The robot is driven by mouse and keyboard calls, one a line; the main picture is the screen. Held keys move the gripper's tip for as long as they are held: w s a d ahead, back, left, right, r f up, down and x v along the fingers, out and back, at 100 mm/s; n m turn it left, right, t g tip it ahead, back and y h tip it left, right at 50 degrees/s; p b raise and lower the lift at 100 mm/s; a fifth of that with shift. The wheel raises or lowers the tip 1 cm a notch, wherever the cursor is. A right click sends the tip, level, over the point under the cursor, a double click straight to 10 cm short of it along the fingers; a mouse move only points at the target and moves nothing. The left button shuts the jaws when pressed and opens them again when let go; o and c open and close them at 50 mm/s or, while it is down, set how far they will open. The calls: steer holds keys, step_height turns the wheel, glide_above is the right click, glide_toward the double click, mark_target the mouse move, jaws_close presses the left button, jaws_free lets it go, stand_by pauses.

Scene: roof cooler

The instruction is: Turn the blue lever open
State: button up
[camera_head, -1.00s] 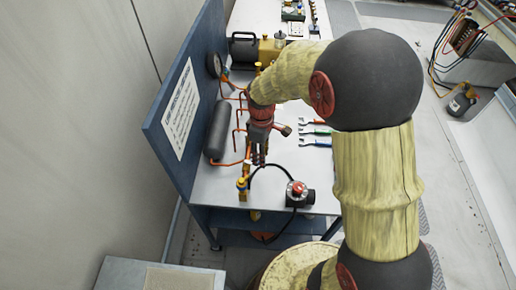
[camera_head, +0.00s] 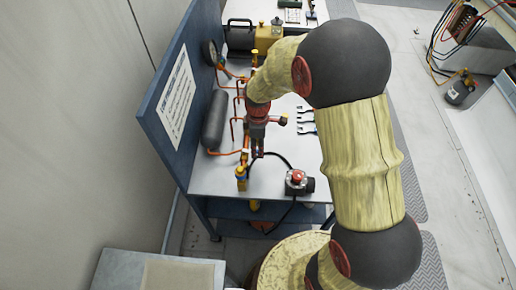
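My gripper (camera_head: 258,150) points down over the bench, close to the copper pipework and the brass valves. Its fingers are small and dark here, and I cannot tell whether they are open or shut, or whether they touch anything. A brass valve (camera_head: 241,172) stands just below and left of the fingertips. Another yellow valve (camera_head: 254,59) stands farther back, by the gauge. A tiny blue-purple spot shows at the fingertips, too small to identify. I cannot make out the blue lever clearly; my gripper and wrist hide part of the pipework.
A grey cylinder (camera_head: 215,119) and a blue panel (camera_head: 154,117) with a white sign (camera_head: 177,97) are left of the gripper. A red-button box (camera_head: 297,180) with a black hose is at the bench front. Several wrenches (camera_head: 305,121) lie to the right.

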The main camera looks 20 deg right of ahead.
steer(key=shift+f, duration=0.25)
steer(key=shift+c, duration=0.6)
jaws_close()
